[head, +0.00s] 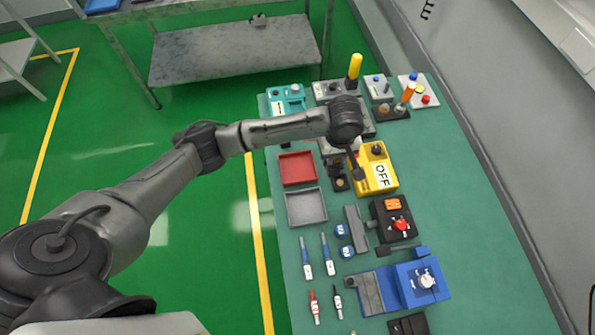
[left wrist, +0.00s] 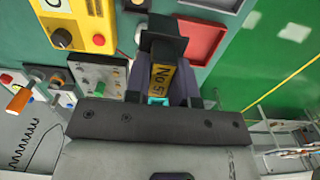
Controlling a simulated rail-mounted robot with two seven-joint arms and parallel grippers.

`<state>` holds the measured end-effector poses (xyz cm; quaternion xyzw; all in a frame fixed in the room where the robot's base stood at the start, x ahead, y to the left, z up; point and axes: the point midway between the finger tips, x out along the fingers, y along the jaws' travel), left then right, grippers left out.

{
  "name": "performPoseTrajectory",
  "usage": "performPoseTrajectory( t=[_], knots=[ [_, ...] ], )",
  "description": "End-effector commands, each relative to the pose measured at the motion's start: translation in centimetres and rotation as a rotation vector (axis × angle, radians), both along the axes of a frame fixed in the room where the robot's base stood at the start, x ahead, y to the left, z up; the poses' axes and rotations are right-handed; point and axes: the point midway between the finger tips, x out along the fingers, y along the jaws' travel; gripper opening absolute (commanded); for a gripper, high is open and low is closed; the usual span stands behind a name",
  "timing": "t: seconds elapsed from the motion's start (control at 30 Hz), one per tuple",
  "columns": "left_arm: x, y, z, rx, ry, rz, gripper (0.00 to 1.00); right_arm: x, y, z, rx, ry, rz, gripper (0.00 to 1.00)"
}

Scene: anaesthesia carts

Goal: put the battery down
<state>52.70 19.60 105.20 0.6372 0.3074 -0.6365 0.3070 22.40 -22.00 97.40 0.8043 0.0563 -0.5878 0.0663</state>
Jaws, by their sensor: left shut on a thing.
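My left gripper (head: 357,172) is over the green-topped table, just left of the yellow OFF box (head: 376,170). In the left wrist view my left gripper (left wrist: 163,85) is shut on a dark block with a yellow label, which I take for the battery (left wrist: 164,50). The label's lettering is partly covered by the fingers. In the head view the wrist hides most of the battery, and I cannot tell whether it touches the table. My right gripper is not in view.
A red tray (head: 298,168) and a grey tray (head: 306,207) lie left of the gripper. A black box with a red knob (head: 398,221), screwdrivers (head: 328,255) and a blue vise-like device (head: 421,285) lie nearer. Control boxes and a yellow-handled lever (head: 354,68) stand at the far end. The table's right side is clear.

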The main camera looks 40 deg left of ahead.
Motion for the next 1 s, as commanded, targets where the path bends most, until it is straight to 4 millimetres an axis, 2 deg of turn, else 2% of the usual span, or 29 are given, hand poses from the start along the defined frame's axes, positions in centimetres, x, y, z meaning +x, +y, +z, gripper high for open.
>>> performPoseTrajectory(
  t=[0.13, 0.4, 0.6, 0.8, 1.0],
  knots=[
    [-0.1, 1.7, -1.3, 0.002, 0.002, 0.020, 0.00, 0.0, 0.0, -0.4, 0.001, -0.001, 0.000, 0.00],
    [-1.4, 7.1, -4.6, 0.002, 0.003, 0.020, 0.00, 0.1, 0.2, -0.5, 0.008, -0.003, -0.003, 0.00],
    [-2.0, 10.0, -6.4, 0.002, 0.002, 0.018, 0.00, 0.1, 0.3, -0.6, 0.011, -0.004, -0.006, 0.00],
    [-2.3, 11.2, -7.1, -0.002, 0.001, 0.016, 0.00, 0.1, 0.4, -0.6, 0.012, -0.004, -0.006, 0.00],
    [-2.3, 11.3, -8.0, -0.002, 0.001, 0.015, 0.00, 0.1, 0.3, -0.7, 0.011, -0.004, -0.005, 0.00]
  ],
)
